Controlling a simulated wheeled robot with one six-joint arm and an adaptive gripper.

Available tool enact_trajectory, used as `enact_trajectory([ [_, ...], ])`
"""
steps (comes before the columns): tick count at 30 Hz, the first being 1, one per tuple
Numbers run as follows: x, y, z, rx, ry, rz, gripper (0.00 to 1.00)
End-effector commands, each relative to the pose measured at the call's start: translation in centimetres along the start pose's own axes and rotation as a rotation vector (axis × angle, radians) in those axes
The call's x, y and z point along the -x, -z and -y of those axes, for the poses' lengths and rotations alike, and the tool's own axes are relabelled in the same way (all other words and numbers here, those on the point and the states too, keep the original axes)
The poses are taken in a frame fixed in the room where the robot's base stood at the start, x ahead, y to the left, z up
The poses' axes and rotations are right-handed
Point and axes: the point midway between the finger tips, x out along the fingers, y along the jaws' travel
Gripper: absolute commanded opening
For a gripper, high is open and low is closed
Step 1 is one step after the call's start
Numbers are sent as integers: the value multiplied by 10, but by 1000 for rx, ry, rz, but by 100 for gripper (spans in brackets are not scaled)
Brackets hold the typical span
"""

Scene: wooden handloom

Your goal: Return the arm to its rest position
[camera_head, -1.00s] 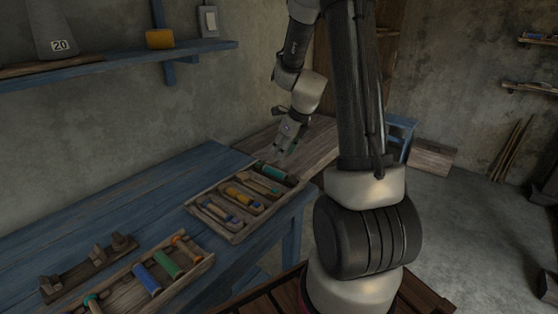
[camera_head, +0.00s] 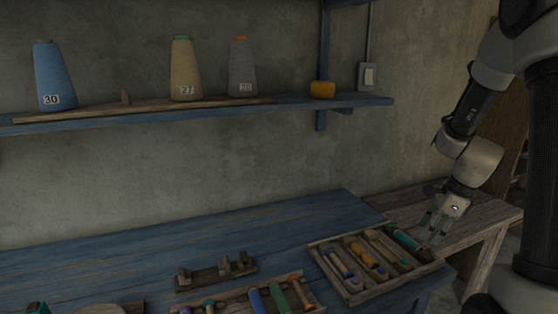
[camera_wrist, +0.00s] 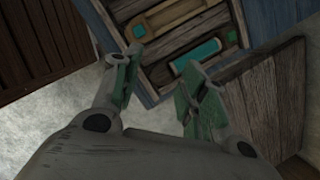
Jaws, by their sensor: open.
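My gripper (camera_head: 436,224) hangs at the right end of the blue table (camera_head: 310,212), above the right edge of a wooden tray (camera_head: 353,297). In the wrist view my gripper (camera_wrist: 158,98) is open, with nothing between its green-padded fingers. The tray also shows there (camera_wrist: 168,13), beyond the fingertips. It holds several bobbins, among them a teal one (camera_head: 404,238) and a yellow one (camera_head: 366,254). The teal bobbin (camera_wrist: 197,55) lies just beyond the fingers in the wrist view. My arm reaches down from the upper right of the head view.
A second tray (camera_head: 236,299) with bobbins and a small wooden rack (camera_head: 215,274) stand further left. A wall shelf (camera_head: 200,113) above holds several numbered yarn cones. A plain wooden bench (camera_head: 488,215) adjoins the table at the right. The table's back left is clear.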

Motion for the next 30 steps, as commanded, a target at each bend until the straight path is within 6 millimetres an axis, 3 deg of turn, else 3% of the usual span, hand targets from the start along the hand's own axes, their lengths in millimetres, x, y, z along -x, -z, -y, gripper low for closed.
enact_trajectory([
  [5,48,-5,-60,698,-105,-16,43],
  [9,101,-11,-112,1278,-160,-39,43],
  [15,160,-12,-171,1810,-176,-131,43],
  [21,193,-20,-198,1961,-60,-259,43],
  [30,210,-34,-204,2018,48,-307,43],
])
